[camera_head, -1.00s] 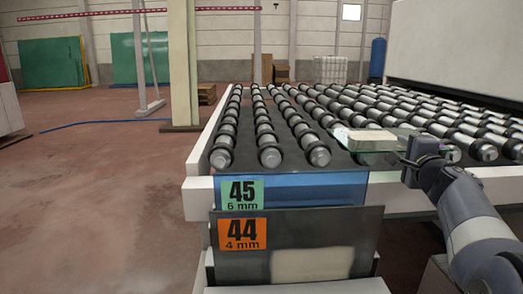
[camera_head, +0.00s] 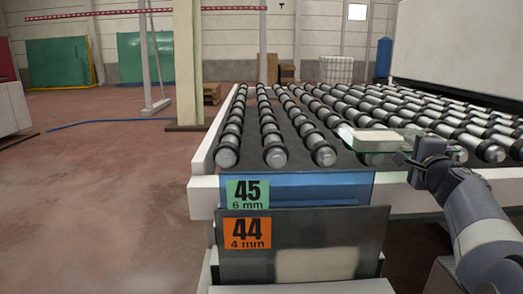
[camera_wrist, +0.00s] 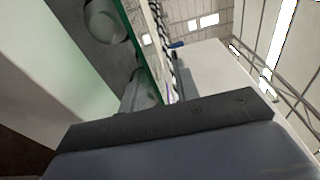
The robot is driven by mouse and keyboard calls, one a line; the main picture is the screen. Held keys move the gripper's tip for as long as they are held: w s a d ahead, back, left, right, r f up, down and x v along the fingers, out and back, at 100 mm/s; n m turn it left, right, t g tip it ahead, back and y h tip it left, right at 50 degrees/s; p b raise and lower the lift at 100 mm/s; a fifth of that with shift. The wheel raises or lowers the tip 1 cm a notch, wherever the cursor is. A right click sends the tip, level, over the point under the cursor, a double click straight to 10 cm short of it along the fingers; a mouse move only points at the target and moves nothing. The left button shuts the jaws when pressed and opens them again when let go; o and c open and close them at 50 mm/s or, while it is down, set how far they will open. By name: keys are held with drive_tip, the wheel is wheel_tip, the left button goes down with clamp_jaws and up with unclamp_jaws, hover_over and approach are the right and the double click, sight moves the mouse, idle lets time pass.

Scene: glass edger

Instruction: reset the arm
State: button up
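My gripper (camera_head: 408,157) is at the right of the head view, at the near edge of the roller table. A clear glass piece (camera_head: 347,131) with a pale block-like patch (camera_head: 375,140) lies level right beside its tip, over the front rollers. Whether the fingers grip the glass is too small to tell. In the wrist view a dark bar of my gripper (camera_wrist: 170,125) fills the lower middle, and a green glass edge (camera_wrist: 133,40) runs just beyond it. The fingertips do not show clearly there.
The roller table (camera_head: 205,195) fills the middle and right. At its front stand a blue-tinted pane labelled 45 (camera_head: 320,190) and a dark pane labelled 44 (camera_head: 330,232). A white machine housing (camera_head: 455,45) rises behind. Open floor (camera_head: 90,190) lies to the left.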

sight(401, 144)
drive_tip(key=w, duration=0.3)
drive_tip(key=w+p, duration=0.1)
drive_tip(key=shift+w+d, duration=0.25)
drive_tip(key=shift+w, duration=0.35)
drive_tip(key=shift+r, duration=0.15)
